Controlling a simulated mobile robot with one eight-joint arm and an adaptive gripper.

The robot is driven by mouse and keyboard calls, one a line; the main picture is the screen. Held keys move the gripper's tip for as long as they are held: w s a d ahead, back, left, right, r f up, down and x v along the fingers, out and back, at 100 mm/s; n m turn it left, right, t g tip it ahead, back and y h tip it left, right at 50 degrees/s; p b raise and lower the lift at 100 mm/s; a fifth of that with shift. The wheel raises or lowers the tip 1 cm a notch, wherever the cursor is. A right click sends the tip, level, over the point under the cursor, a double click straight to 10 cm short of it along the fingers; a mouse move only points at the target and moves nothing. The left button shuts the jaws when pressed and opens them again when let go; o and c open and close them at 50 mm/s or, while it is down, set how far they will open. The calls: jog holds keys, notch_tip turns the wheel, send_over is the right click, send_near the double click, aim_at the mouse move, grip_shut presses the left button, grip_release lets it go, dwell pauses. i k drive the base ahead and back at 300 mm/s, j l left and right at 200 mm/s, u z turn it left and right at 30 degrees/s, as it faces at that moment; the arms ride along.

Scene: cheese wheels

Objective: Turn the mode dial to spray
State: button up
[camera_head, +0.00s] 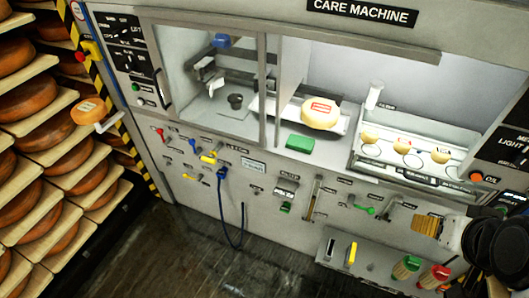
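No dial labelled mode or spray can be picked out for certain; most labels on the care machine (215,185) are too small to read. A black panel (124,28) with small white markings is at its upper left, and another black panel (508,146), partly reading "LIGHT", is at the right edge.
Racks of cheese wheels (37,95) stand at the left. A cheese wheel (320,113) lies inside the machine beside a green block (300,143). A blue hose (225,205) hangs from the front. The dark floor (150,255) is clear.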

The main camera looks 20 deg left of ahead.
aim_at(118, 34)
jog(key=u, duration=1.95)
